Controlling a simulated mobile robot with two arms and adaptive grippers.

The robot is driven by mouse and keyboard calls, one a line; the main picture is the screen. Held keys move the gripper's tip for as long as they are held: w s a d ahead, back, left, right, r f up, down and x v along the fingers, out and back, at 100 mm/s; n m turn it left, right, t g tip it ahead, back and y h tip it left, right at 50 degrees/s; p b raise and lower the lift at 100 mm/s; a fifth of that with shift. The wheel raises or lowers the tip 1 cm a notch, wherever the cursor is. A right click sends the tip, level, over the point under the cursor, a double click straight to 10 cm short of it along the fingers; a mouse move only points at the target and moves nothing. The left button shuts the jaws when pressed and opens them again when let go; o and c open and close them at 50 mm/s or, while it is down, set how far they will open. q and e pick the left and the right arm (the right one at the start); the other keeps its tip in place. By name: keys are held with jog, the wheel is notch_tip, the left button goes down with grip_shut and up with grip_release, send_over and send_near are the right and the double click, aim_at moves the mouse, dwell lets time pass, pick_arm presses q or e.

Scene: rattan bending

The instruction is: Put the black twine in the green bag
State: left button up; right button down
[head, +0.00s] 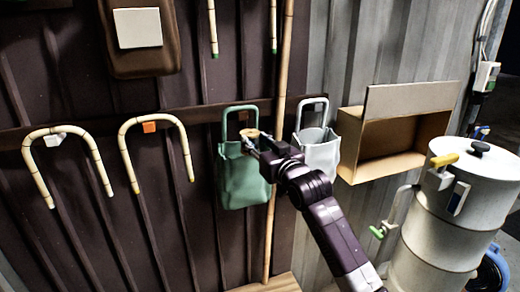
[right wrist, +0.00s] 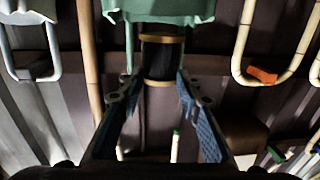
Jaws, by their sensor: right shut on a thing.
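The black twine is a dark spool (right wrist: 161,60) with tan end discs, held between the two fingers of my right gripper (right wrist: 162,95). In the head view its tan top disc (head: 249,133) shows at the mouth of the green bag. The green bag (head: 242,183) hangs by its loop handle on the dark wall; its edge (right wrist: 160,10) meets the far end of the spool in the right wrist view. My right gripper (head: 258,146) is shut on the spool at the bag's upper right rim. How deep the spool sits in the bag is unclear. My left gripper is out of view.
A pale grey bag (head: 320,155) hangs just right of the green one, with a bamboo pole (head: 278,110) between them. An open cardboard box (head: 400,135) and a cream steel drum (head: 440,225) stand at right. Two bent rattan canes (head: 128,150) hang at left.

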jog(key=shift+d+f+b+x, duration=0.1)
jog(key=shift+b+x, duration=0.2)
jog(key=shift+x, duration=0.95)
jog(key=shift+d+f+b+x, duration=0.1)
jog(key=shift+b+x, duration=0.2)
jog(key=shift+x, duration=0.95)
jog(key=shift+w, duration=0.1)
jog(key=c, duration=1.3)
grip_release()
jog(key=v, duration=1.2)
